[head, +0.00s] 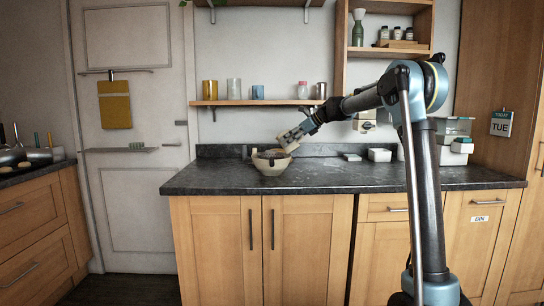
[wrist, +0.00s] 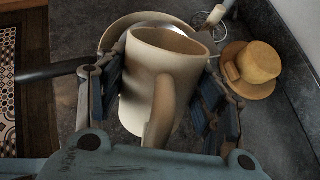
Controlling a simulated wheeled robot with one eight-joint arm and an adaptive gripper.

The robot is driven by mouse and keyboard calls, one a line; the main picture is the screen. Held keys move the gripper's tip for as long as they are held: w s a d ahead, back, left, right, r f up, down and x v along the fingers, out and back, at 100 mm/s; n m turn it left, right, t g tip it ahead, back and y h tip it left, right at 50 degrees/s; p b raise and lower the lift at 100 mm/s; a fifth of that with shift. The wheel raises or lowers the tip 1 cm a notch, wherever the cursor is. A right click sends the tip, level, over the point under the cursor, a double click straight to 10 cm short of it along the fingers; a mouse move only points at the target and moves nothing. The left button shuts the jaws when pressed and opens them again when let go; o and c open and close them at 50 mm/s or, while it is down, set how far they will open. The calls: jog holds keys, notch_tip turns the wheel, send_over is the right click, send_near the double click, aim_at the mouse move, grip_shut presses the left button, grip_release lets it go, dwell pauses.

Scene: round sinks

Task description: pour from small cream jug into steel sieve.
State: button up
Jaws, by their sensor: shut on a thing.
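My gripper (wrist: 162,95) is shut on a cream jug (wrist: 160,65), one finger pad on each side, with the jug's handle towards the wrist camera. The jug's mouth shows at the top of the wrist view; its contents cannot be made out. Behind and below the jug is a round pale rim (wrist: 118,30) with grey metal inside, and a dark handle (wrist: 48,72) reaches left from it; this looks like the steel sieve, largely hidden by the jug. In the head view my gripper (head: 294,134) is just above a tan bowl (head: 271,166) on the counter.
A yellow cup (wrist: 258,62) on a saucer stands right of the jug in the wrist view, with a brush-like thing (wrist: 216,16) behind it. A shelf (head: 260,102) with cups hangs above.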

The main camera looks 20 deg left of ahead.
jog(key=shift+a+r+h, duration=0.3)
jog(key=shift+h, duration=0.5)
jog(key=shift+w, duration=0.1)
jog(key=shift+a+f+g+h, duration=0.1)
jog(key=shift+f+g+h, duration=0.15)
jog(key=shift+h, duration=0.7)
jog(key=shift+a+f+g+h, duration=0.15)
jog(key=shift+f+h, duration=0.2)
jog(key=shift+h, duration=0.6)
dwell(0.6)
jog(key=shift+a+f+h, duration=0.2)
jog(key=shift+f+h, duration=0.1)
jog(key=shift+h, duration=0.5)
dwell(0.5)
jog(key=shift+d, duration=0.2)
jog(key=shift+d+r+y, duration=0.25)
jog(key=shift+r+y, duration=0.05)
jog(key=shift+y, duration=0.6)
jog(key=shift+r+y, duration=0.2)
jog(key=shift+y, duration=0.2)
jog(key=shift+a, duration=0.15)
